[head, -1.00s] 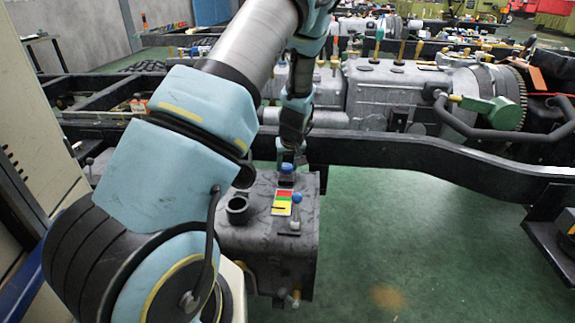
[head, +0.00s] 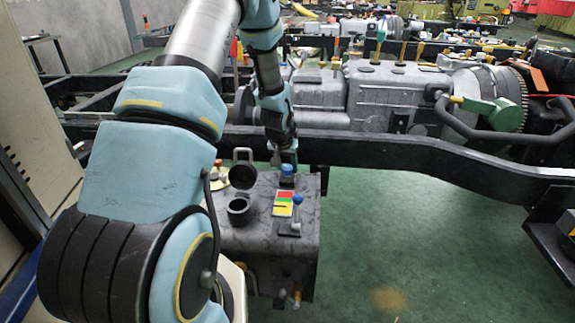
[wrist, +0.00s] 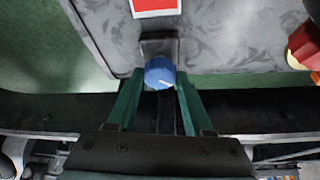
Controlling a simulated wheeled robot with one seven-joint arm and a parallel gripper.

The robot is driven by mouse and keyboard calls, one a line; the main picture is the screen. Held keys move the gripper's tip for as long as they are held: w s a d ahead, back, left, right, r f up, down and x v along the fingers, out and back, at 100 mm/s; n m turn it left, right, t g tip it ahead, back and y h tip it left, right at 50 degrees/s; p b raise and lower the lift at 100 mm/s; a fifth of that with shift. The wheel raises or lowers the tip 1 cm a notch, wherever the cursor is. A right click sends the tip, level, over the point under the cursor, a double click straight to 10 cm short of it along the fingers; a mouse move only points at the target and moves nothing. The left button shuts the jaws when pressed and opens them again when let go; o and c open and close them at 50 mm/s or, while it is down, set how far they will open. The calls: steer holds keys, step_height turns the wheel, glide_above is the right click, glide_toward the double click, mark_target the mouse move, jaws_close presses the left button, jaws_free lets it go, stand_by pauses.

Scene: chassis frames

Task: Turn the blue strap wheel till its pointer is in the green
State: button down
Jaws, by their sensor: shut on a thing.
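The blue strap wheel (head: 286,168) is a small round knob at the back edge of a dark grey box (head: 262,226). In the wrist view the wheel (wrist: 158,70) lies between my two green fingers and has a white mark on its lower right. My gripper (head: 285,157) is shut on it. A gauge plate (head: 284,203) in front of the wheel has red at the top, green below it and yellow at the bottom. A small dark pointer mark seems to lie on the yellow part. In the wrist view only the plate's red end (wrist: 155,6) shows.
A black chassis rail (head: 400,160) runs close behind the box. Green floor is free at the right.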

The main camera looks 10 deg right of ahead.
steer(key=shift+m, duration=0.5)
steer(key=shift+c, duration=1.5)
jaws_free()
steer(key=shift+r, duration=0.1)
steer(key=v, duration=1)
steer(key=shift+a+r, duration=0.2)
steer(key=shift+r, duration=0.1)
